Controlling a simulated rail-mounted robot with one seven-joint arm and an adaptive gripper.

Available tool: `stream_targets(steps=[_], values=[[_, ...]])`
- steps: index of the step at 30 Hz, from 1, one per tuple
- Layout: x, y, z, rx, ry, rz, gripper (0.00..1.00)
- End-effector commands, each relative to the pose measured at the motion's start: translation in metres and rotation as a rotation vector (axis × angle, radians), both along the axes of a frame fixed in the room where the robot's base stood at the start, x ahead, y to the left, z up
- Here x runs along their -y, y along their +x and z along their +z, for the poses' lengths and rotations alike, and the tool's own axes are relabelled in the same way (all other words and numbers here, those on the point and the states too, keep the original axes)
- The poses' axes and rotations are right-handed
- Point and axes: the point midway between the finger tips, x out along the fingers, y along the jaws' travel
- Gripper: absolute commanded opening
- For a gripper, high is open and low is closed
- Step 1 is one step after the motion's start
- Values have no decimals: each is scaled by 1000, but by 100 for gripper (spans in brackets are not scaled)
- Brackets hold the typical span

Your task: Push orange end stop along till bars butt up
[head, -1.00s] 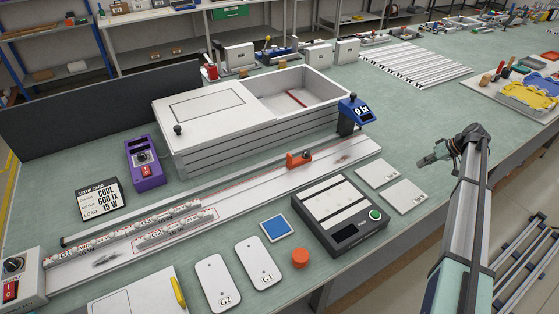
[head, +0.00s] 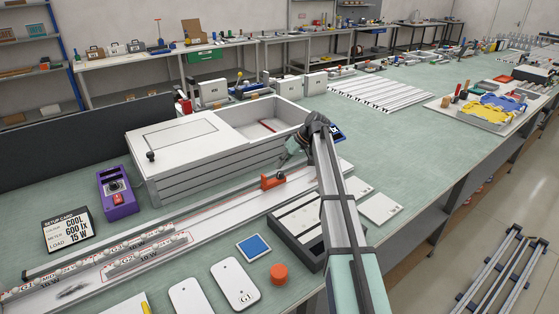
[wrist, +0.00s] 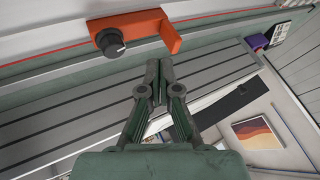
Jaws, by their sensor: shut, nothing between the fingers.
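The orange end stop (head: 272,182) sits on the long pale rail (head: 215,210), towards its right end. In the wrist view the end stop (wrist: 140,20) is L-shaped with a dark knob. Two LED bars, the upper one (head: 100,249) and the lower one (head: 148,258), lie at the left of the rail, well apart from the stop. My gripper (head: 285,156) is above and just right of the stop. In the wrist view my gripper (wrist: 158,66) is shut and empty, its tips just below the stop in the picture; contact cannot be told.
A white lightbox (head: 190,155) with grooved sides stands behind the rail. A dark tester (head: 285,232) stands in front, partly hidden by my arm. A purple control box (head: 118,192) and a setup card (head: 68,231) are at the left. An orange puck (head: 279,274) lies in front.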

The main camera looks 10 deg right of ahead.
Motion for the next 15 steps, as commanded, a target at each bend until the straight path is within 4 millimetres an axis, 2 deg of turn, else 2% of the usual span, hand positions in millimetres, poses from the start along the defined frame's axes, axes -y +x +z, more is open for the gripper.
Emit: stream_targets(steps=[9,15], values=[[-28,7,-37,-2,0,0,0],[-35,9,-48,0,0,0,0]])
